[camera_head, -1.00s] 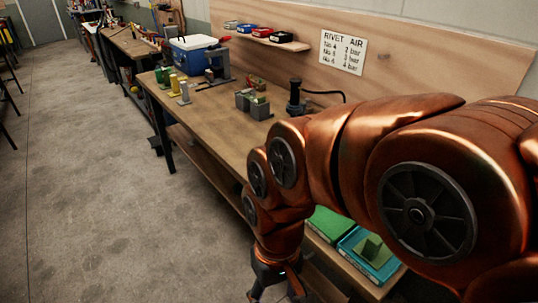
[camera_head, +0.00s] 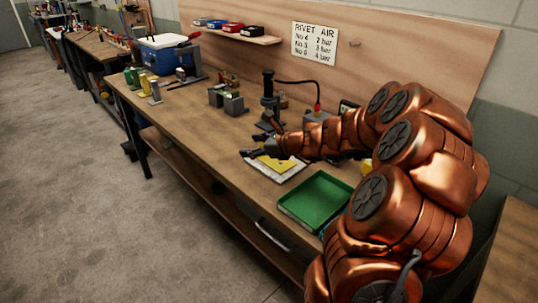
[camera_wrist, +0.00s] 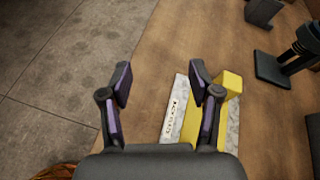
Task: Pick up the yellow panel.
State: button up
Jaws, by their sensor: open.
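The yellow panel (camera_head: 275,164) lies on a pale marked sheet (camera_head: 287,174) on the workbench, partly covered by my gripper in the head view. In the wrist view the yellow panel (camera_wrist: 232,83) shows at the right, with a raised block-like end, and my right finger hides part of it. The sheet (camera_wrist: 172,122) has lettering beside it. My gripper (camera_head: 257,146) is above the bench at the panel's far left side. In the wrist view its fingers (camera_wrist: 161,75) are spread with bare wood between them, so it is open and empty.
A green tray (camera_head: 316,200) sits on the bench, nearer than the sheet. A black stand (camera_head: 269,98) rises behind my gripper; it shows at the right in the wrist view (camera_wrist: 285,65). Grey blocks (camera_head: 226,101) stand farther left. Bare wood lies left of the sheet.

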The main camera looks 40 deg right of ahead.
aim_at(280, 162)
jog(key=d+f+m+h, duration=0.1)
jog(key=d, duration=0.2)
jog(key=d+f+m+h, duration=0.1)
jog(key=d+m, duration=0.1)
jog(key=d, duration=0.1)
jog(key=d+f+m, duration=0.1)
jog(key=d, duration=0.2)
jog(key=shift+s+d+m+t+h, duration=0.25)
jog(key=shift+s+m+t+h, duration=0.1)
jog(key=shift+m+t+h, duration=0.05)
jog(key=shift+w+d+f, duration=0.1)
jog(key=shift+d, duration=0.15)
jog(key=shift+p+x, duration=0.4)
jog(key=shift+x, duration=3.4)
grip_shut()
